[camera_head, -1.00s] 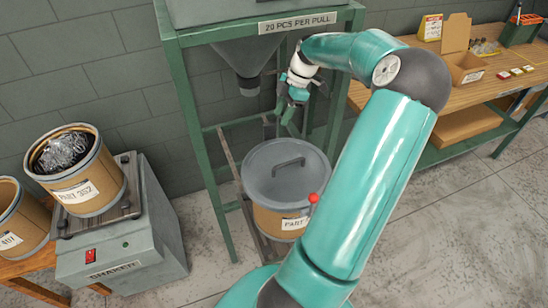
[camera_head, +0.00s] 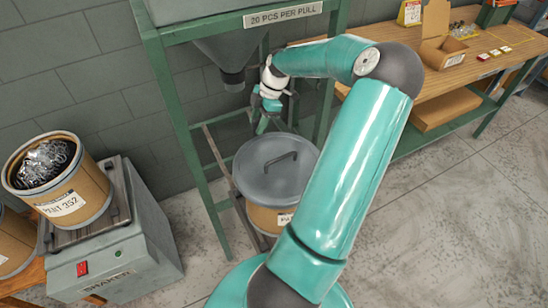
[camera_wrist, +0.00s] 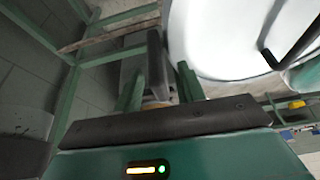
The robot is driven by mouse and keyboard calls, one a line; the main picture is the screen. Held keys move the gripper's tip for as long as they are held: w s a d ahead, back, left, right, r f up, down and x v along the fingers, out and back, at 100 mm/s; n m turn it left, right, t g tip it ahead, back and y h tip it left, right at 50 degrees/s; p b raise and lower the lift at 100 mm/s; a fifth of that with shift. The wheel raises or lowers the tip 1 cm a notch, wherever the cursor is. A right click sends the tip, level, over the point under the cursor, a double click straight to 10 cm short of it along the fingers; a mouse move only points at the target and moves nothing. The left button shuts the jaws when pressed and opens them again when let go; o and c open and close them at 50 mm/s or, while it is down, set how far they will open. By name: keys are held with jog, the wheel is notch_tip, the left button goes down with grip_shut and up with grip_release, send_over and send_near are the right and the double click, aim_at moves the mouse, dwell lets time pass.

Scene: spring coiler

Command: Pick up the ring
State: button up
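I cannot make out a ring in either view. My gripper (camera_head: 262,124) hangs in front of the green hopper stand, just right of the hopper's spout (camera_head: 232,80) and above the lidded drum (camera_head: 275,218). In the wrist view my gripper (camera_wrist: 158,82) shows two green fingers held apart, with nothing visibly clamped between them. The grey drum lid (camera_head: 262,181) has a dark bar handle (camera_head: 281,161). In the wrist view the lid (camera_wrist: 215,40) looks bright white, at the upper right. My arm hides part of the drum and stand.
Green stand legs (camera_head: 177,130) and lower rails frame the drum. A shaker (camera_head: 145,255) holding an open drum of metal parts (camera_head: 75,205) stands at left. A wooden bench (camera_head: 465,75) with an open box (camera_head: 440,50) is at right. The floor at lower right is clear.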

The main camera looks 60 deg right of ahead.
jog(key=shift+f, duration=0.1)
jog(key=shift+c, duration=0.4)
grip_shut()
